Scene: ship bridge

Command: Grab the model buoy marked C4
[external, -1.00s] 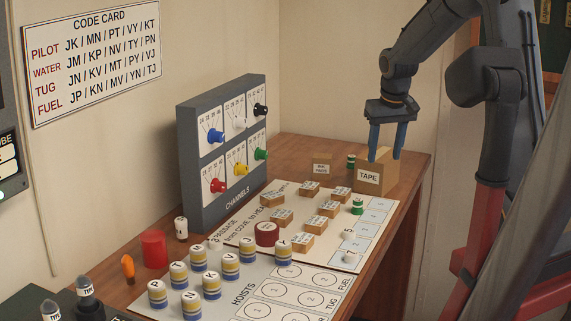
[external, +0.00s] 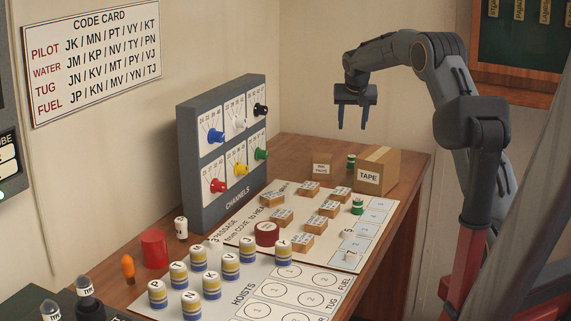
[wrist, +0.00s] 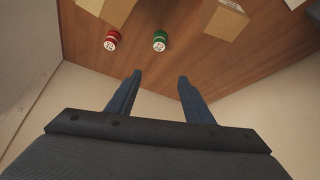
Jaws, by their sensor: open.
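A green-and-white buoy (wrist: 160,41) and a red-and-white buoy (wrist: 112,40) stand side by side on the desk in the wrist view; their marks are too small to read. A green buoy (external: 351,161) shows beside the tape box in the external view. Another green-and-white buoy (external: 357,206) stands on the passage chart, its mark also unreadable. I cannot tell which is C4. My gripper (external: 352,124) is open and empty, pointing down high above the back of the desk. In the wrist view its fingers (wrist: 160,77) are below the green buoy in the picture, apart from it.
The tape box (external: 369,177) and a smaller cardboard box (external: 321,165) stand close to the buoys. The channels panel (external: 222,150) rises at the left. Several wooden blocks, a dark red round piece (external: 267,233) and several striped hoist cylinders occupy the front. Walls bound the desk's back.

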